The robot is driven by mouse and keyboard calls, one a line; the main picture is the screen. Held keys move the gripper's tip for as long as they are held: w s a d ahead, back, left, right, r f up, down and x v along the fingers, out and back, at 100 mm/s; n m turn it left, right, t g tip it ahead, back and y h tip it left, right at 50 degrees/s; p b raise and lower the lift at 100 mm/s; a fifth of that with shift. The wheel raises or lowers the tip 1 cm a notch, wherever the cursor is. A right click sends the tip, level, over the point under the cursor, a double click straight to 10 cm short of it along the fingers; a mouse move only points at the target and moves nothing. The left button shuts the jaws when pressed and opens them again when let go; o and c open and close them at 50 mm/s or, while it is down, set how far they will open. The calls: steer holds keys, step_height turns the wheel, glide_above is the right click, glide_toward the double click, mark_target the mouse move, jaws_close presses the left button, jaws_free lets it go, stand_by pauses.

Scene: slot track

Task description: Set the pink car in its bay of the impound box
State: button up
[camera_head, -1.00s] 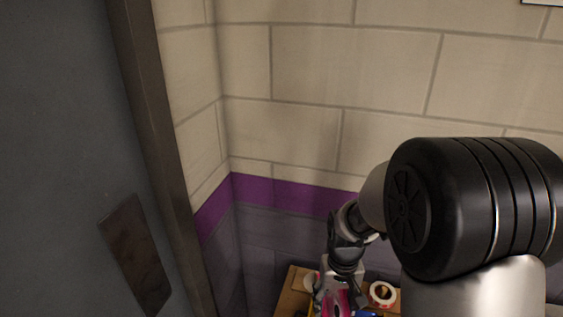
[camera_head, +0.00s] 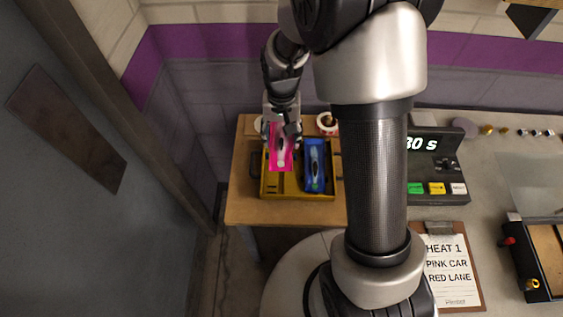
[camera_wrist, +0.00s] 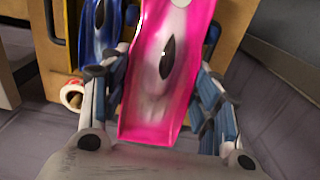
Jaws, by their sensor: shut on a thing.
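The pink car (camera_head: 281,150) is held in my gripper (camera_head: 283,133), over the left part of the yellow impound box (camera_head: 297,195). In the wrist view the pink car (camera_wrist: 163,75) sits between the two fingers of my gripper (camera_wrist: 160,110), which are shut on it. A blue car (camera_head: 314,166) lies in the right bay of the box, and it also shows in the wrist view (camera_wrist: 97,35). The floor of the left bay is mostly hidden by the pink car. I cannot tell whether the pink car touches the box.
The box stands on a small wooden table (camera_head: 243,205). A tape roll (camera_head: 327,122) lies behind it. To the right are a timer console (camera_head: 437,175) and a clipboard (camera_head: 448,268). A grey door (camera_head: 60,190) is at the left.

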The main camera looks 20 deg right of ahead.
step_height(320, 180, down, 13)
steer(key=b, duration=0.3)
steer(key=shift+r, duration=0.15)
steer(key=shift+f, duration=0.2)
steer(key=o, duration=1.1)
steer(key=shift+o, duration=0.2)
